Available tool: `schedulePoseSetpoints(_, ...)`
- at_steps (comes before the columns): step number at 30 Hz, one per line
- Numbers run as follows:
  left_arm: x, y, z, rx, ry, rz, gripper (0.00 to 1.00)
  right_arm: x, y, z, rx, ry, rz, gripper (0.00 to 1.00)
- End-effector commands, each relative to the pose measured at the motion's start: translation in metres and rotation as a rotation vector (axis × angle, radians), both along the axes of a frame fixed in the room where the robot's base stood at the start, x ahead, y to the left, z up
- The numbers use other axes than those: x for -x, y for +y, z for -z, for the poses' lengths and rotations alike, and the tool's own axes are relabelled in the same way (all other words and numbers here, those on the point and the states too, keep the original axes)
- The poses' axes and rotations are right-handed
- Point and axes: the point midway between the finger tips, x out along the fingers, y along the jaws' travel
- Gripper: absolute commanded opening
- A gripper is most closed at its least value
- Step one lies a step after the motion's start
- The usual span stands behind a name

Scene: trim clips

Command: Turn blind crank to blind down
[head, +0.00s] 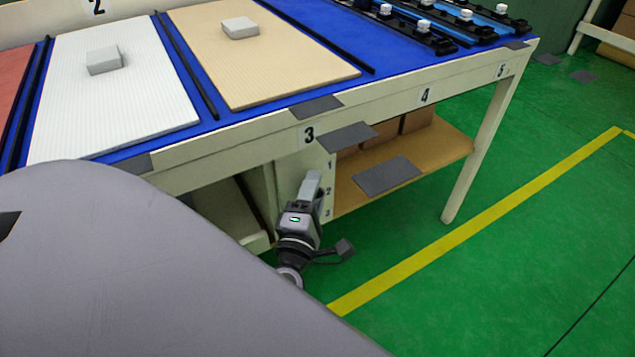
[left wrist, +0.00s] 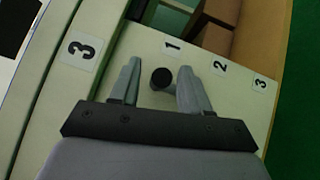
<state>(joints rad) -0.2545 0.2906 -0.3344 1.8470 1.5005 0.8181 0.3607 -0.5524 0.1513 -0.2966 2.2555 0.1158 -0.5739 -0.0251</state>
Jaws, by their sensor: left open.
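The blind crank shows in the left wrist view as a round black knob (left wrist: 161,77) with a short grey piece beside it, on a pale panel (left wrist: 148,52). The panel carries the labels 1, 2 and 3. My left gripper (left wrist: 160,68) is open, one finger on each side of the knob in this view. I cannot tell whether either finger touches it. The grey piece runs towards the right finger and is partly hidden. In the head view my left gripper (head: 312,180) is in front of the panel (head: 322,168) under the table edge and hides the crank. My right gripper is not in view.
The blue-topped table (head: 222,118) holds a white board (head: 130,110), a tan board (head: 285,75) and black fixtures (head: 415,30). Its pale front edge (head: 375,112) is just above my left gripper. A brown lower shelf (head: 440,150) is to the right. Green floor (head: 480,260) is clear there.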

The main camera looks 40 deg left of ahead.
Motion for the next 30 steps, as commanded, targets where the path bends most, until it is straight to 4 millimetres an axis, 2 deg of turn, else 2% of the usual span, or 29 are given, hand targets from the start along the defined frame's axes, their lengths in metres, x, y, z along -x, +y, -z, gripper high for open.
schedulePoseSetpoints(6,-0.02,0.009,-0.003,-0.001,-0.001,0.0,0.46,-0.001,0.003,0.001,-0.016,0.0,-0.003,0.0)
schedulePoseSetpoints(16,-0.023,0.01,-0.004,-0.002,0.001,0.001,0.46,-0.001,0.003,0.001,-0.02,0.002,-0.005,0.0)
schedulePoseSetpoints(20,-0.023,0.01,-0.003,-0.002,0.001,0.001,0.04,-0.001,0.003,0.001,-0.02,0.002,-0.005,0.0)
schedulePoseSetpoints(21,-0.023,0.01,-0.003,-0.002,0.001,0.001,0.0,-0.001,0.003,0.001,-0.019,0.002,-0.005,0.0)
schedulePoseSetpoints(30,-0.024,0.009,-0.005,-0.007,0.017,0.001,0.0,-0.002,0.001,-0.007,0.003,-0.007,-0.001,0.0)
